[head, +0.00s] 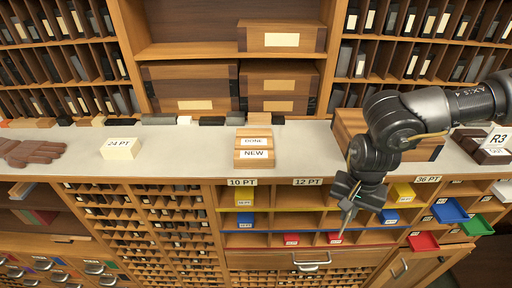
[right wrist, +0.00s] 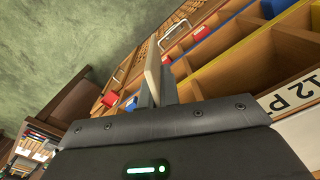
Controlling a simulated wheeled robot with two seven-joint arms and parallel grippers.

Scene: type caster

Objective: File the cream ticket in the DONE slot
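The wooden ticket holder (head: 253,160) stands on the counter at the middle, with a DONE label (head: 255,142) on its back slot and a NEW label (head: 254,154) on its front slot. No ticket shows in either slot. My right gripper (head: 350,200) points down in front of the compartments, right of the holder and below the counter top. It is shut on a thin cream ticket (right wrist: 153,66), seen nearly edge-on in the right wrist view. In the head view the ticket (head: 343,226) hangs below the fingers. My left gripper is not in view.
A cream block marked 24 PT (head: 121,149) and brown pieces (head: 35,152) lie left on the counter (head: 190,160). A wooden box (head: 355,122) stands behind my right arm. Open compartments (head: 265,222) hold coloured blocks; red, blue and green trays (head: 450,210) jut out at right.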

